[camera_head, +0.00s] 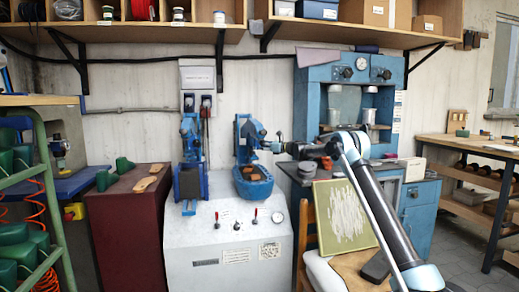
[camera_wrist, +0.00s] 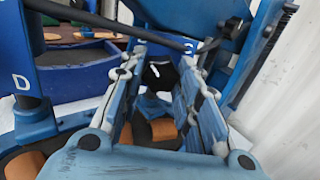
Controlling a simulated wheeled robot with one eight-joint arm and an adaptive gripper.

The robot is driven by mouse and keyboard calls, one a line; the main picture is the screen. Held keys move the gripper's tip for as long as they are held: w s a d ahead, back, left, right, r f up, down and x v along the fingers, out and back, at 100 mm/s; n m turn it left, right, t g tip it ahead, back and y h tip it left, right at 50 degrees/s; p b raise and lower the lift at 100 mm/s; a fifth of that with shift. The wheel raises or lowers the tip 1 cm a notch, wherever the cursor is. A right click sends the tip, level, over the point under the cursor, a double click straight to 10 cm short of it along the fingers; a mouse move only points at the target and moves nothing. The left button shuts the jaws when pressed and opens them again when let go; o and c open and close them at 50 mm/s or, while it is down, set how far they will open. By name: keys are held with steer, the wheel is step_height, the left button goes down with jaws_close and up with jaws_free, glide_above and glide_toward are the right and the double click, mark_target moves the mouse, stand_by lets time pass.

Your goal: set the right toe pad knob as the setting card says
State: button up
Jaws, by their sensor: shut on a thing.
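Two blue pressing machines stand side by side on a light grey cabinet (camera_head: 225,238). My gripper (camera_head: 275,146) reaches in from the right to the side of the right-hand machine (camera_head: 252,180). In the wrist view my gripper (camera_wrist: 163,68) has its two blue fingers on either side of a dark knob (camera_wrist: 160,76), shut on it. The knob's mark or pointer cannot be read. A white letter D (camera_wrist: 20,82) and a letter S (camera_wrist: 187,45) show nearby.
A large blue press (camera_head: 350,72) stands behind my arm at the right. A framed panel (camera_head: 345,215) leans on a chair below my arm. A dark red cabinet (camera_head: 128,228) with shoe lasts is at the left. Small levers and a gauge (camera_head: 278,218) are on the grey cabinet.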

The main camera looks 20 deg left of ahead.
steer(key=shift+n, duration=0.3)
steer(key=n, duration=0.3)
steer(key=shift+f+n, duration=0.1)
steer(key=shift+n, duration=0.2)
steer(key=n, duration=0.4)
steer(key=shift+n, duration=0.3)
steer(key=n, duration=0.4)
steer(key=shift+n, duration=2.6)
steer(key=o, duration=1.1)
steer(key=shift+c, duration=0.2)
steer(key=shift+d, duration=0.1)
